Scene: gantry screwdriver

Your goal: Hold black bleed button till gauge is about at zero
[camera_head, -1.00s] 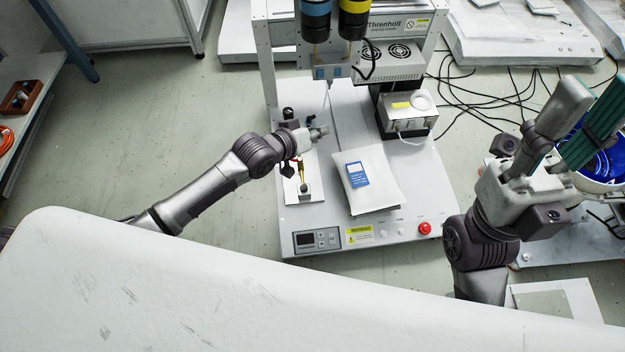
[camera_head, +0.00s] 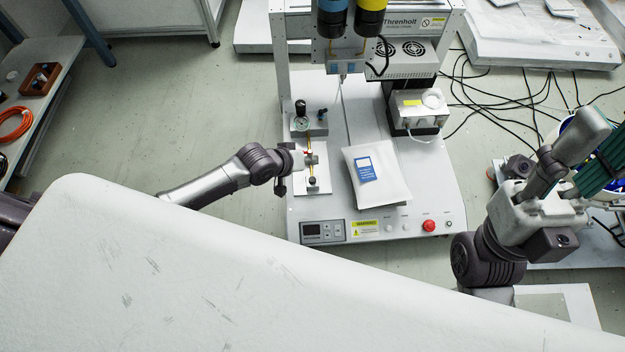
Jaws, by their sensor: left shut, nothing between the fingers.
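A brass-coloured line leads down from there to a black round piece (camera_head: 312,181) on a white plate. I cannot tell which black part is the bleed button, and the gauge's needle is too small to read. My left gripper (camera_head: 311,159) is shut and empty, over the brass line between the gauge and the black piece.
A white pouch with a blue label (camera_head: 380,178) lies on the machine bed (camera_head: 425,190) right of my left gripper. A red button (camera_head: 429,225) and a display panel (camera_head: 322,231) are at its front. The screwdriver head (camera_head: 343,60) hangs above. A white surface (camera_head: 200,270) fills the foreground.

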